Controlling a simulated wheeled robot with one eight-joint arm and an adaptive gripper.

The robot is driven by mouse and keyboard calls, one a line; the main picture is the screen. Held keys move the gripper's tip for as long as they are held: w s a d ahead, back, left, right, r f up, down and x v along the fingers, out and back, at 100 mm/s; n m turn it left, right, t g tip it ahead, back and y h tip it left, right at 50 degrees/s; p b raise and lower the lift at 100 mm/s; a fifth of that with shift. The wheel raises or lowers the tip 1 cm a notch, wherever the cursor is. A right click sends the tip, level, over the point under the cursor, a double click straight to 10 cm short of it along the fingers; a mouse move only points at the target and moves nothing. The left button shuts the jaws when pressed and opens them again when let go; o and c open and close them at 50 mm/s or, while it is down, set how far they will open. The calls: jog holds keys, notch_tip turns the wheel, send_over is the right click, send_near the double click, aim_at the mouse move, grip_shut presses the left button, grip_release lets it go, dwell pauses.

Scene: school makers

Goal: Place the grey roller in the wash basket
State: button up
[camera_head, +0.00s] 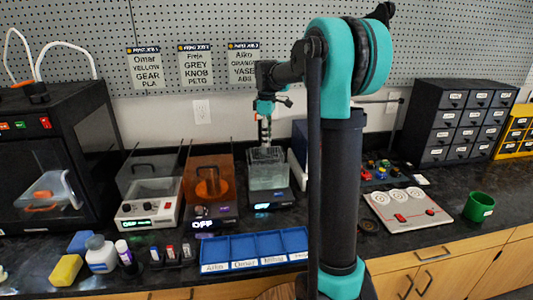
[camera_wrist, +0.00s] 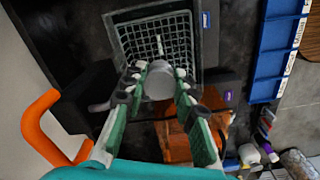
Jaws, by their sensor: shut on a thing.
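My gripper (camera_wrist: 162,78) is shut on the grey roller (camera_wrist: 158,84), whose round pale grey end shows between the fingers in the wrist view. The wash basket (camera_wrist: 126,37), a dark square basket with a mesh floor, lies just past the fingertips in that view. In the head view my gripper (camera_head: 265,138) points down above the wash basket (camera_head: 268,176), which stands in a clear-walled machine with a lit display. The roller is too small to make out surely in the head view. I cannot tell its exact height over the basket rim.
An orange-covered machine (camera_head: 208,182) and a clear-covered machine (camera_head: 150,190) stand left of the basket. A blue divided tray (camera_head: 255,247) lies in front. A white panel with dials (camera_head: 409,205) and a green cup (camera_head: 479,207) are on the right. A pegboard wall rises behind.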

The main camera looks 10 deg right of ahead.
jog(key=shift+f, duration=3.1)
jog(key=shift+f, duration=0.15)
jog(key=o, duration=0.8)
jog(key=shift+o, duration=0.2)
notch_tip(320, 180, up, 12)
jog(key=shift+r, duration=0.15)
